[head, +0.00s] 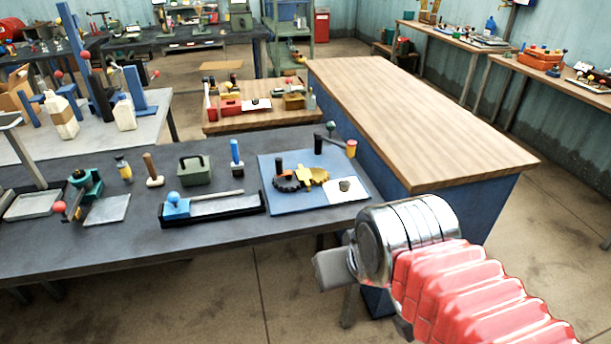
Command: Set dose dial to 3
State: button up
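No dial with readable numbers can be made out, so I cannot tell which item is the dose dial or how it is set. A small black knob (345,185) sits on a white plate (341,196) on a blue board (283,207) at the right end of the dark bench. A dark toothed wheel (286,182) and a yellow toothed piece (313,176) lie beside it. My gripper (332,270) is in front of the bench's right end, apart from the board. Its fingers are too unclear to tell whether they are open or shut.
The dark bench (120,238) holds a black tray (213,209), a green box (194,170) and a teal clamp (86,188). A bare wooden-topped counter (420,115) stands behind my arm. White jugs (62,117) stand on a table at left. Floor (285,290) shows in front.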

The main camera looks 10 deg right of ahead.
aim_at(344, 185)
jog(key=z, duration=0.05)
jog(key=i, duration=0.7)
jog(key=u, duration=1.05)
